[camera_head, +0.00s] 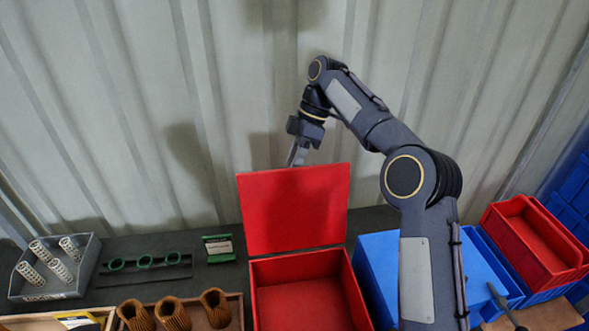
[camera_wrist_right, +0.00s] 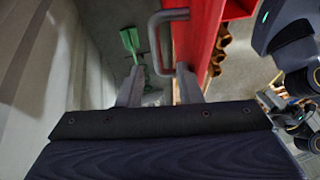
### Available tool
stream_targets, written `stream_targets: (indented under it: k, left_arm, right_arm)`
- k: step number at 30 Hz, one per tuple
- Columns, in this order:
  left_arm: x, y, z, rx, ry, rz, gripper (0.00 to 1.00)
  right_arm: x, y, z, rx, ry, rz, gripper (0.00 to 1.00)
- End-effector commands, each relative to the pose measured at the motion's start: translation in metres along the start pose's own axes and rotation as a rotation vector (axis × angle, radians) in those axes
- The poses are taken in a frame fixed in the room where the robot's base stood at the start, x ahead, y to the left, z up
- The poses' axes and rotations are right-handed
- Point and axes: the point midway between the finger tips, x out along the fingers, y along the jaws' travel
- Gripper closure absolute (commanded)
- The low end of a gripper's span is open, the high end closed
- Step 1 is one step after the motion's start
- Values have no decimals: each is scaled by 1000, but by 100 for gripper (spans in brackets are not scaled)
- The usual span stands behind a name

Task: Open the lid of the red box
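The red box (camera_head: 308,300) stands on the dark table in the head view, open at the top and apparently empty inside. Its red lid (camera_head: 293,210) stands raised, roughly upright, at the back edge. My right gripper (camera_head: 295,155) is at the lid's top edge, partly behind it. In the right wrist view the lid (camera_wrist_right: 203,35) shows edge-on, with a grey U-shaped handle (camera_wrist_right: 153,40) on its outer face. The fingers of my right gripper (camera_wrist_right: 161,82) are apart near the handle; no firm grip shows. My left gripper cannot be made out in either view.
A blue box (camera_head: 378,262) stands close to the right of the red box, and red bins (camera_head: 530,240) are further right. A grey tray (camera_head: 75,290) with springs is far left. A corrugated wall (camera_head: 150,120) is close behind.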

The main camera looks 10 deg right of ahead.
Motion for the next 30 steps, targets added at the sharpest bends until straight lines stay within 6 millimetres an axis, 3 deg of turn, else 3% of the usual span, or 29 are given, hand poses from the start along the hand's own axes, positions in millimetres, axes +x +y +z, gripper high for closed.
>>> stream_targets:
  k: [6,12,18,23,30]
  left_arm:
    - [14,-6,7,0,0,0,64]
    - [33,-15,17,0,-1,0,64]
    - [40,-18,20,0,0,0,64]
    - [42,-19,21,0,0,0,64]
    - [42,-19,21,0,0,0,64]
  right_arm:
    - [-27,-41,-17,-3,0,4,68]
    - [-31,-88,-27,-4,0,3,68]
    - [-37,-121,-36,-2,1,3,68]
    - [-40,-133,-40,-1,1,1,68]
    - [-41,-135,-40,0,1,0,68]
